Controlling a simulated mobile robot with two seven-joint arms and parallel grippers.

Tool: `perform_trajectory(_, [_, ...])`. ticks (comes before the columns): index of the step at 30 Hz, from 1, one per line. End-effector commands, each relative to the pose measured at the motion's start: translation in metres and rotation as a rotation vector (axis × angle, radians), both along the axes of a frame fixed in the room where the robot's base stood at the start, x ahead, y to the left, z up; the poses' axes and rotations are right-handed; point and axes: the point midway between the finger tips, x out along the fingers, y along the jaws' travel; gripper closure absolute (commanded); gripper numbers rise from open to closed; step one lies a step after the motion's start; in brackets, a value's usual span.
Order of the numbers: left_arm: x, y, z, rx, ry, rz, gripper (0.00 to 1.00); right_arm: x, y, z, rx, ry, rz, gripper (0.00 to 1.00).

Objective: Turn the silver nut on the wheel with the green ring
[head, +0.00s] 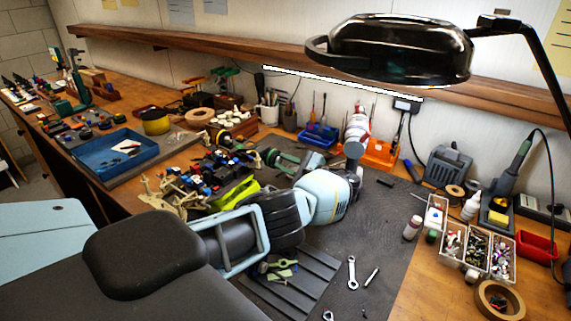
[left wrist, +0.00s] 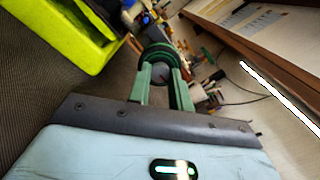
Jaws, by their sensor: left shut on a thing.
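My left gripper (head: 270,156) reaches over the bench from the right side of the car, its green fingers pointing left. In the left wrist view, its two fingers (left wrist: 161,80) straddle a round grey piece at the middle of a dark wheel (left wrist: 158,52) with a green ring. The gripper is shut on this piece, which fits the silver nut; the fingers partly cover it. The RC car (head: 222,163), with blue, red and black parts, sits on the bench. My right gripper is not in view.
A lime-green part (head: 235,193) lies close to the car and also fills the upper left of the wrist view (left wrist: 75,35). A blue tray (head: 112,155) is at left. Parts boxes (head: 476,252), a wrench (head: 351,272) and a soldering iron (head: 519,152) are at right. A lamp (head: 400,48) hangs above.

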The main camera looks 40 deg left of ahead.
Motion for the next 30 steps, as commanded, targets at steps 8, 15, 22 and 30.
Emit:
perform_trajectory(8, [0.0,0.0,-0.001,-0.001,0.0,-0.001,0.57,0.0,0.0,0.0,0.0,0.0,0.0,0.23])
perform_trajectory(15, [0.0,-0.002,-0.001,-0.001,-0.001,-0.001,0.57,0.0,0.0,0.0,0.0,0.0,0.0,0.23])
perform_trajectory(22, [0.004,-0.03,-0.001,-0.002,0.0,-0.004,0.57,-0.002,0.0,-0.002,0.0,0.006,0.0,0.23])
perform_trajectory(30, [0.008,-0.068,-0.002,-0.002,0.001,-0.003,0.57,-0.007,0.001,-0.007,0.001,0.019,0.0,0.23])
